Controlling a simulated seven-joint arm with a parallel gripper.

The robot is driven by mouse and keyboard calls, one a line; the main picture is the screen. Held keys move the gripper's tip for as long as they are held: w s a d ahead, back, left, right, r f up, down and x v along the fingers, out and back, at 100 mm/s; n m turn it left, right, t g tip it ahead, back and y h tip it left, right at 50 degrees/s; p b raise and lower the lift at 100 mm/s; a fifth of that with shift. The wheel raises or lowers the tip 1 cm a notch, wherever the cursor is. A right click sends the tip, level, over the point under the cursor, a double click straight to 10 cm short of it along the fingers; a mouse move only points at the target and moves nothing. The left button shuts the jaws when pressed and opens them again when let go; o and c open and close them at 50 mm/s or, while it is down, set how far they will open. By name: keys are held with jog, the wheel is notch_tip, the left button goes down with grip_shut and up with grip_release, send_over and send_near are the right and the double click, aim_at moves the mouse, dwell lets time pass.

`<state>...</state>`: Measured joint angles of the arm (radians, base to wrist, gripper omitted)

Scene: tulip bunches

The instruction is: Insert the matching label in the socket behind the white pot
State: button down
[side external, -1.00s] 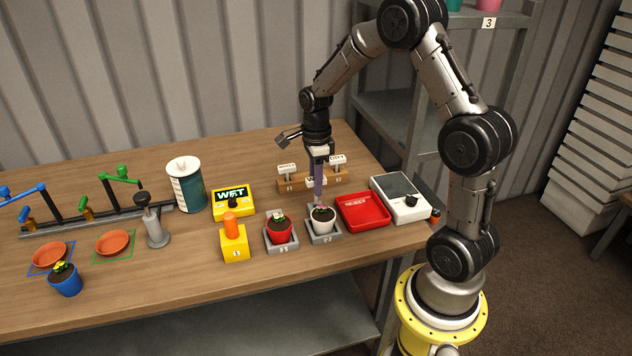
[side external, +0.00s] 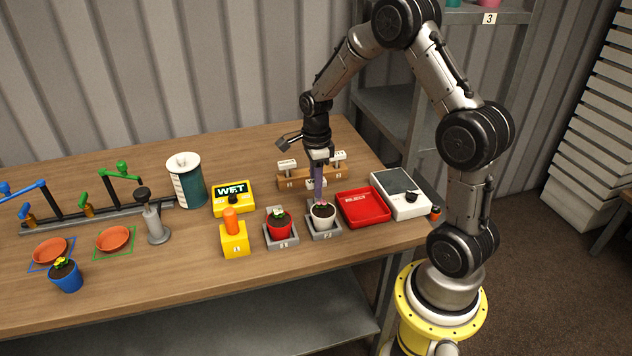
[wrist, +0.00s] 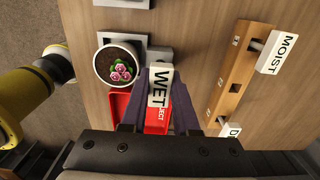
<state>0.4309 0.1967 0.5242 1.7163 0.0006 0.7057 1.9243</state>
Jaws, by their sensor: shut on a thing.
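The white pot (side external: 323,216) stands in a grey holder (side external: 324,235), with dark soil and a small plant; the wrist view shows pink flowers in the pot (wrist: 97,65). My gripper (side external: 319,196) points down just behind the pot and is shut on a white label reading WET (wrist: 158,88). The label also shows in the side view (side external: 316,184). In the wrist view, a grey part (wrist: 158,56) beside the pot's holder, perhaps the socket, is partly hidden by the label. I cannot tell if the label's stem touches it.
A wooden rack (side external: 298,183) behind holds two labels, one reading MOIST (wrist: 277,53). The red reject tray (side external: 364,208) and a white scale-like device (side external: 400,194) are at right. A red pot (side external: 279,228) is close at left. A yellow meter (side external: 233,199) displays WET.

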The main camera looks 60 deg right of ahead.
jog(key=shift+f, duration=1.05)
jog(key=c, duration=0.6)
grip_release()
notch_tip(320, 180, up, 14)
jog(key=shift+f, duration=0.1)
jog(key=shift+a, duration=0.1)
jog(key=s+a+r+n+t, duration=0.4)
jog(key=s+a+r+n, duration=0.4)
jog(key=a+r, duration=0.4)
jog(key=s+a+f+n, duration=0.1)
jog(key=s+n, duration=0.2)
jog(key=n, duration=0.3)
jog(key=s+a+f+n+t, duration=0.1)
jog(key=s+f+n, duration=0.1)
jog(key=s+n, duration=0.2)
jog(key=s+a+f+n, duration=0.1)
jog(key=s+n, duration=0.3)
jog(key=n, duration=0.5)
jog(key=shift+a+f+t, duration=0.15)
jog(key=shift+a+t, duration=0.15)
jog(key=shift+a, duration=0.25)
